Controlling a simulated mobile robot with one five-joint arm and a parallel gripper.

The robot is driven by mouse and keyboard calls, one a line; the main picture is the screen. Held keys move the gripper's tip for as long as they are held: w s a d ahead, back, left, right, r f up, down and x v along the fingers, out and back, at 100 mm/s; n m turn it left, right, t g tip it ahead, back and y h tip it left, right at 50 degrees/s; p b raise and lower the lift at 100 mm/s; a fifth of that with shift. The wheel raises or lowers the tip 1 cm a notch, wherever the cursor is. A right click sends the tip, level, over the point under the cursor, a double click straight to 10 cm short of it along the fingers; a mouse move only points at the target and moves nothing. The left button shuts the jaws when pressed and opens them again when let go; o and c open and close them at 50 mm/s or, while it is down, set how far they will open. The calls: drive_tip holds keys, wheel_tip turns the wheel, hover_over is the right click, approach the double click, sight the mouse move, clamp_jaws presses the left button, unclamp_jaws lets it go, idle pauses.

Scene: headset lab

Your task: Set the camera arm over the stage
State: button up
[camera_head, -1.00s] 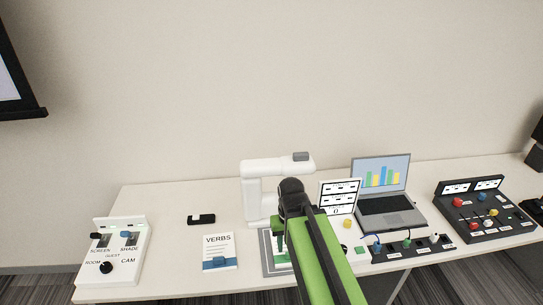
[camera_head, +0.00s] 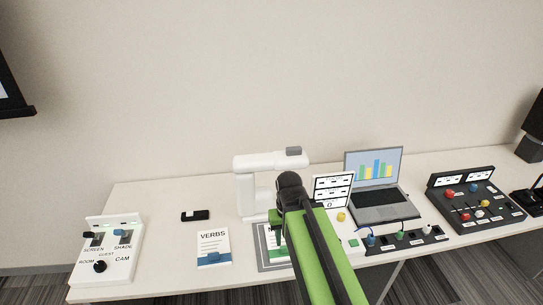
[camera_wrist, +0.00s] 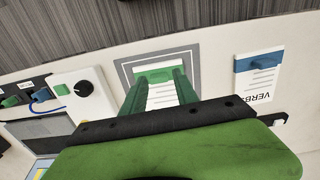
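The white camera arm (camera_head: 246,192) stands on the table behind the stage, with an upright column and a horizontal top arm that reaches right to a grey head (camera_head: 293,151). The stage is a grey-bordered mat (camera_head: 263,259) in front of it, partly hidden by my arm. A white card with a green block lies on the stage; the block (camera_wrist: 157,75) shows in the wrist view. My gripper (camera_wrist: 160,80) has two green fingers set apart, above the stage near the green block. It looks open; contact with the block cannot be told. The camera arm is out of the wrist view.
A VERBS card (camera_head: 213,247) with a blue block lies left of the stage. A white switch panel (camera_head: 108,250) is at far left, a small black holder (camera_head: 195,215) behind. To the right are a laptop (camera_head: 377,185), black cable strip (camera_head: 407,238) and control console (camera_head: 475,203).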

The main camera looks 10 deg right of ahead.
drive_tip(key=shift+c, duration=0.5)
drive_tip(key=shift+t, duration=0.4)
drive_tip(key=w+r+p, duration=0.4)
drive_tip(key=r+p, duration=0.1)
drive_tip(key=w+d+r+p, duration=0.1)
drive_tip(key=w+r+p, duration=0.1)
drive_tip(key=r+p, duration=0.1)
drive_tip(key=shift+w+d+r, duration=0.1)
drive_tip(key=shift+w+r, duration=0.15)
drive_tip(key=shift+w, duration=0.1)
clamp_jaws()
drive_tip(key=w+d+r+t+p, duration=0.2)
drive_tip(key=w+d+r+p, duration=0.2)
drive_tip(key=w+r+p, duration=0.65)
drive_tip(key=w+d+r+t+p, duration=0.1)
drive_tip(key=w+d+r+p, duration=0.2)
drive_tip(key=w+r+p, duration=0.75)
drive_tip(key=b+x, duration=1.1)
drive_tip(key=s, duration=0.2)
drive_tip(key=s+r, duration=0.1)
drive_tip(key=s, duration=0.1)
drive_tip(key=shift+s, duration=0.1)
drive_tip(key=shift+f, duration=0.15)
